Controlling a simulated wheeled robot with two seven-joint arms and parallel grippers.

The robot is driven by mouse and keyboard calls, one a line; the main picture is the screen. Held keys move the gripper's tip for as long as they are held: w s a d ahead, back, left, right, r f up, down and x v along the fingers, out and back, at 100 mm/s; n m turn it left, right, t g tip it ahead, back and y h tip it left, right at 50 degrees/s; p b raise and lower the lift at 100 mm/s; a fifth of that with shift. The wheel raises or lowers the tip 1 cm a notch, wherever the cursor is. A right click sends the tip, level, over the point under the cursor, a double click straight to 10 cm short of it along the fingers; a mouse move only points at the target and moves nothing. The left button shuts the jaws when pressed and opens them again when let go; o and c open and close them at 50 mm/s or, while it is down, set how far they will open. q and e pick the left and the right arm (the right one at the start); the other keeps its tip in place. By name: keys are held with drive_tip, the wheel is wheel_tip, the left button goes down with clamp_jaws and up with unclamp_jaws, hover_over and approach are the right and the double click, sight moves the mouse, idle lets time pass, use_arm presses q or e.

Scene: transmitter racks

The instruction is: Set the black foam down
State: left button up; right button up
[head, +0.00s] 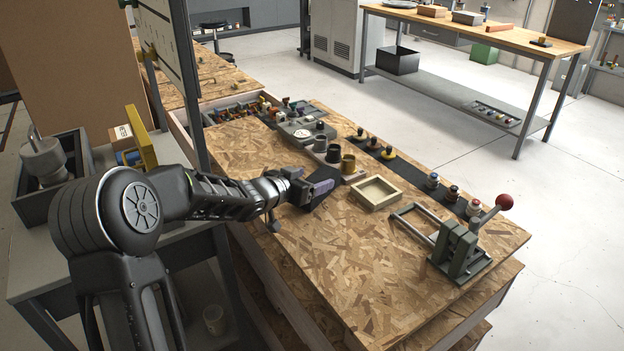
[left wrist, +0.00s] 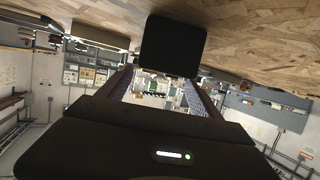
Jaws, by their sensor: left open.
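The black foam (left wrist: 172,46) shows in the left wrist view as a dark square with rounded corners, just beyond my fingertips and close against the wood board. In the head view a dark patch that looks like it (head: 321,199) lies at the fingers, partly hidden by them. My left gripper (head: 318,187) is low over the middle-left of the board, its fingers apart. The gap between the fingers shows in the left wrist view. I cannot tell whether the foam still touches a fingertip. My right gripper is not in view.
On the board (head: 335,285) are a shallow wooden tray (head: 376,193), a toggle press with a red knob (head: 462,250), several cups near a cylinder (head: 348,163), and a dark strip (head: 410,175) bearing small parts. The front of the board is clear.

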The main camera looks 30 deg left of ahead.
use_arm(q)
drive_tip(key=p+v, duration=0.2)
drive_tip(key=v, duration=0.9)
drive_tip(key=shift+s, duration=0.25)
drive_tip(key=shift+o, duration=0.6)
